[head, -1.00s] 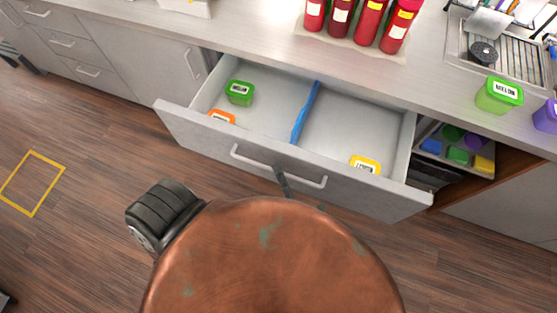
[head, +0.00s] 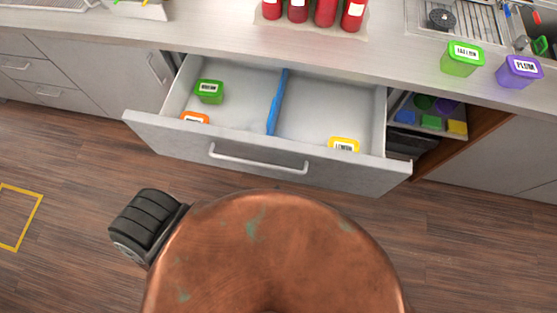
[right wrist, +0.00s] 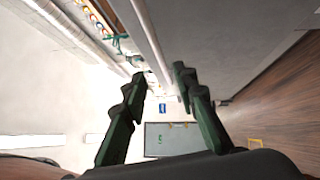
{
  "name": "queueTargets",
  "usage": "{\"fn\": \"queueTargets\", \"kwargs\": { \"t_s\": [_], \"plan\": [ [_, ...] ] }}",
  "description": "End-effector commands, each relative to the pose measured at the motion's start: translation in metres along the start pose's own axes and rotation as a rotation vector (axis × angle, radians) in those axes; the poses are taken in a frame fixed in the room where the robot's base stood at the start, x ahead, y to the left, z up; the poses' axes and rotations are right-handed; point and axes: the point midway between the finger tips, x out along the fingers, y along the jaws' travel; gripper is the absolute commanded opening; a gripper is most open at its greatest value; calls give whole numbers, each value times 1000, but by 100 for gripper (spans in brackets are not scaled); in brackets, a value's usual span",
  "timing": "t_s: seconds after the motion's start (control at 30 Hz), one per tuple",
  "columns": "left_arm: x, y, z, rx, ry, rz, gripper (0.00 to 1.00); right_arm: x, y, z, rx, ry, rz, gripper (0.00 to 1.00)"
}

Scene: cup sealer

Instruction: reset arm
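My right gripper shows in the right wrist view (right wrist: 160,88), with its two dark green fingers apart and nothing between them. I cannot make it out in the head view. My left gripper is in neither view. The drawer (head: 260,158) stands open below the counter, and no gripper is on its handle (head: 257,166) in the head view.
Inside the drawer are a green box (head: 209,91), an orange box (head: 195,118), a blue divider (head: 278,102) and a yellow box (head: 344,145). Red bottles (head: 326,10), a green container (head: 462,58) and a purple container (head: 519,71) stand on the counter (head: 200,30). Floor in front is clear.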

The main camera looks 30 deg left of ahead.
Motion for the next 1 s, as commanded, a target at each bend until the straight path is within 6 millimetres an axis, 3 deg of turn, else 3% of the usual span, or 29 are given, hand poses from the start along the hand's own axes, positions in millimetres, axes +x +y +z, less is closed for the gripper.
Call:
{"fn": "queueTargets", "kwargs": {
  "t_s": [0.33,0.47,0.57,0.77,0.87,1.0],
  "plan": [
    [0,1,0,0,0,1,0,0,-1,0,1,-1,-1,27],
    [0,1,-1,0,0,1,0,-4,-21,8,44,-23,-39,27],
    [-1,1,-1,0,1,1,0,-16,-64,25,137,-76,-117,27],
    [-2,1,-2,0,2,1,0,-73,-187,69,426,-273,-330,27],
    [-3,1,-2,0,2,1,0,-114,-246,85,576,-395,-427,27],
    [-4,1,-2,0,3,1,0,-184,-321,99,784,-588,-546,27]
  ]
}}
